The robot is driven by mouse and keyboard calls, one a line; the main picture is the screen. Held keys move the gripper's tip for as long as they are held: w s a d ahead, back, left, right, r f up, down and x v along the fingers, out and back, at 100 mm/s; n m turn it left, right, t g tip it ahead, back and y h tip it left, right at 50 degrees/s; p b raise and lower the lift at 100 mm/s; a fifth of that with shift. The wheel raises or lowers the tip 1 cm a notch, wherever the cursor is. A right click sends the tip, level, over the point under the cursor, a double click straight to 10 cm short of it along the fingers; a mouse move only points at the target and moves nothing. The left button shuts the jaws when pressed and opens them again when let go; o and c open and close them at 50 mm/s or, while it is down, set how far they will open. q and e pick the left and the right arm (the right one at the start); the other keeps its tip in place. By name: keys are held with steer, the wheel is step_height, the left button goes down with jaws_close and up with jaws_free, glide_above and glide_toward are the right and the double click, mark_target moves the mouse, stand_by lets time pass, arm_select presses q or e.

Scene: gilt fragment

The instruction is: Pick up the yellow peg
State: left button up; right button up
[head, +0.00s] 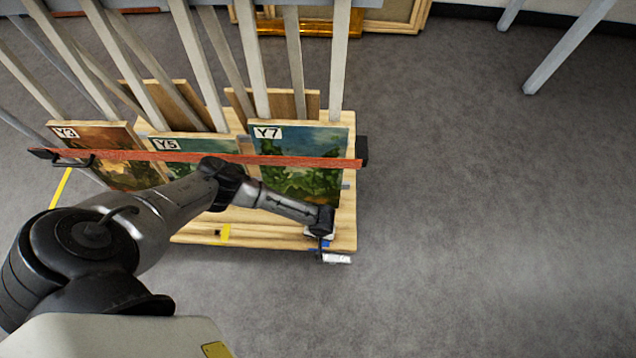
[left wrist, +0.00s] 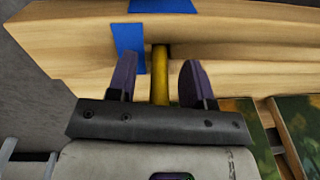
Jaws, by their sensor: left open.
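The yellow peg (left wrist: 160,75) shows in the left wrist view between the two dark purple fingers of my left gripper (left wrist: 158,72). The fingers are open, with a visible gap on each side of the peg. The peg's far end is beside a dark recess in the pale wood, and its near end is hidden behind the gripper body. In the head view my left gripper (head: 320,240) is at the front right corner of the wooden cart (head: 345,225). The peg cannot be made out there. My right gripper is not in view.
Blue tape (left wrist: 128,42) marks the wood beside the peg. Paintings labelled Y3 (head: 105,160), Y5 (head: 190,145) and Y7 (head: 300,165) stand upright on the cart between grey posts. A red bar (head: 270,160) crosses in front of them. The grey floor (head: 470,200) to the right is clear.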

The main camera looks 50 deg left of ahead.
arm_select(q)
jaws_close()
stand_by(0.4)
